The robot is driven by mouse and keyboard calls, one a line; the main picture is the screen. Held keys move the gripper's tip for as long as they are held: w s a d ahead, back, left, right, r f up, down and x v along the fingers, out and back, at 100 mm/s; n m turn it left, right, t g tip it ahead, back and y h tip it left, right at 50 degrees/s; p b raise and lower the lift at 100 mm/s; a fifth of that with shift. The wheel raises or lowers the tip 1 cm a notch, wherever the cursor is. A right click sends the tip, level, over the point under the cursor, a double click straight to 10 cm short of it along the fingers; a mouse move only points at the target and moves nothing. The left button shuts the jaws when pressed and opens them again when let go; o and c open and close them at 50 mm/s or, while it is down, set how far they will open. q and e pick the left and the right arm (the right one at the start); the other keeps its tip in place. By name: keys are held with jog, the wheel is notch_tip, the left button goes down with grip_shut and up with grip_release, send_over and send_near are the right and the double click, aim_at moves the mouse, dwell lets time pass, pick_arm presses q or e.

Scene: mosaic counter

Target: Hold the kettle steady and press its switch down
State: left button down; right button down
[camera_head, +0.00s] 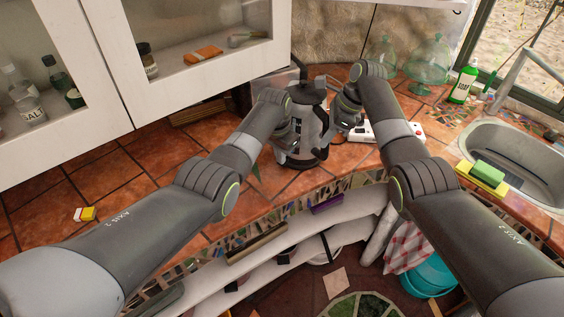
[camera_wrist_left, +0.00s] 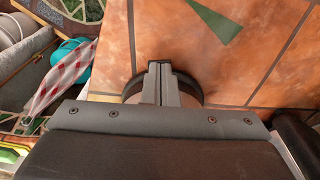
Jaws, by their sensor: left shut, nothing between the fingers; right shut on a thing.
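The kettle (camera_head: 313,130), with a grey body and a dark lid and base, stands upright on the tiled counter between my two grippers. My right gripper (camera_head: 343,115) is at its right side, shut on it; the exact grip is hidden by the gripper. My left gripper (camera_head: 290,152) is shut and empty at the kettle's lower left front. In the left wrist view its closed fingers (camera_wrist_left: 161,80) lie in front of a dark round edge, which looks like the kettle's base (camera_wrist_left: 193,85). I cannot tell whether they touch it. The switch cannot be made out.
A white power strip (camera_head: 410,130) lies right of the kettle. Glass domes (camera_head: 430,62), a green soap bottle (camera_head: 463,84) and the sink (camera_head: 520,150) are further right. White cabinets (camera_head: 190,88) hang at left. The counter at left is mostly clear around a small yellow-white box (camera_head: 86,214).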

pick_arm(q)
jog(key=shift+f, duration=0.1)
pick_arm(e)
jog(key=shift+r, duration=0.1)
pick_arm(q)
jog(key=shift+f, duration=0.7)
jog(key=shift+s+a+r, duration=0.3)
jog(key=shift+s+a, duration=0.15)
jog(key=shift+s, duration=0.15)
jog(key=shift+s+a+r, duration=0.25)
jog(key=shift+s+a, duration=0.15)
jog(key=shift+s, duration=0.2)
notch_tip(320, 180, up, 12)
jog(key=shift+s+a, duration=0.35)
jog(key=shift+s, duration=0.1)
